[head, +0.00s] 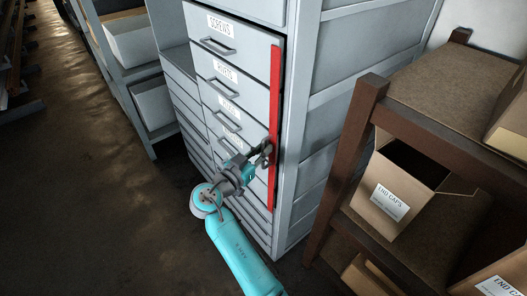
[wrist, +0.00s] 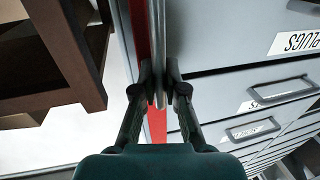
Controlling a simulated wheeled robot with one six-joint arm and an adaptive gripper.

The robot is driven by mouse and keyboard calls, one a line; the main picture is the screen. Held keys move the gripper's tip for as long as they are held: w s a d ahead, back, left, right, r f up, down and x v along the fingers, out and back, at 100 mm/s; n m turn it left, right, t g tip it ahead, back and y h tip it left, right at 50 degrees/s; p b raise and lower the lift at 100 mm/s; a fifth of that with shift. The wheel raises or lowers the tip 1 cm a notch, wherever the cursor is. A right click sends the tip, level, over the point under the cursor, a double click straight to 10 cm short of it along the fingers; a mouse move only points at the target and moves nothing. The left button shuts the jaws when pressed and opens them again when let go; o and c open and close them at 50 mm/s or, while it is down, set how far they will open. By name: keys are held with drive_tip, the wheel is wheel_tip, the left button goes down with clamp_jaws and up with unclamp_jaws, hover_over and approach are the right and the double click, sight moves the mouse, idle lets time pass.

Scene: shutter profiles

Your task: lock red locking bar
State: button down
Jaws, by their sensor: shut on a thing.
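The red locking bar (head: 275,95) is a long, narrow upright strip along the right edge of the drawer fronts of the grey cabinet (head: 337,85). In the wrist view the bar (wrist: 157,126) shows as a red strip behind and beside my left finger. My gripper (head: 266,154) is at the bar's lower half, reaching in from the front left. The fingers hide part of the bar, and the exact contact is hard to see.
Labelled drawers with handles, such as the screws drawer (head: 233,29), look closed. A brown shelf rack (head: 357,125) with cardboard boxes (head: 400,190) stands close on the right. Another shelf with white bins (head: 128,40) is at the left. The floor (head: 80,190) at the left is clear.

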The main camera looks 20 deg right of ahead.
drive_tip(key=shift+w+m+g, duration=0.1)
drive_tip(key=shift+m+g, duration=0.2)
drive_tip(key=shift+g, duration=0.1)
drive_tip(key=c, duration=1.2)
unclamp_jaws()
drive_tip(key=v, duration=1.2)
drive_tip(key=shift+f, duration=0.2)
